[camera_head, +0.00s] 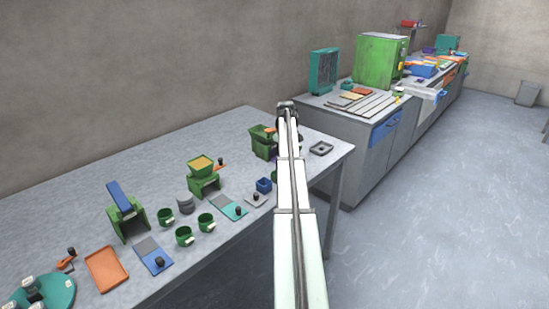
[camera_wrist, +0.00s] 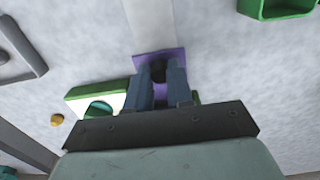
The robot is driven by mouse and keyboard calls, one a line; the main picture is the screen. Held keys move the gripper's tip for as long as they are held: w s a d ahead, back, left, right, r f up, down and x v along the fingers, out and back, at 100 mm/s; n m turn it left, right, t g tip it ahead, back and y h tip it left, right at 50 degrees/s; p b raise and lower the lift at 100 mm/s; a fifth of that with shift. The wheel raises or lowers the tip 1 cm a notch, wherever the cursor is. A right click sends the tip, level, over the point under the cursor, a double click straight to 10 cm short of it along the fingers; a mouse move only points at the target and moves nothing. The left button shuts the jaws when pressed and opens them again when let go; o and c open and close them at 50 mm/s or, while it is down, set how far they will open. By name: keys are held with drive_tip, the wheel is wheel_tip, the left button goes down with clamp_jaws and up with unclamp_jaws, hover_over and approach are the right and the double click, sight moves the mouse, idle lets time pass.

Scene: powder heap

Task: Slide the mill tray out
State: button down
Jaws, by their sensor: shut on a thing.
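In the wrist view my gripper (camera_wrist: 160,75) is shut on the dark knob (camera_wrist: 158,71) of a purple piece (camera_wrist: 146,58). A pale grey strip (camera_wrist: 150,22) runs from this piece towards the top of the picture. I cannot tell for sure whether this is the mill tray. In the head view a green mill (camera_head: 203,181) with a yellowish hopper stands mid-table, and another green device (camera_head: 263,145) stands beside my arm. My arm hides the fingers there.
The table (camera_head: 200,140) also holds a teal slide (camera_head: 229,208), a blue slide (camera_head: 151,254), green cups (camera_head: 184,236), an orange tray (camera_head: 106,268) and a small grey tray (camera_head: 321,148). The table's back is clear.

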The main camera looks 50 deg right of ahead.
drive_tip(key=shift+s, duration=5.15)
drive_tip(key=c, duration=1.1)
unclamp_jaws()
drive_tip(key=shift+r, duration=3.75)
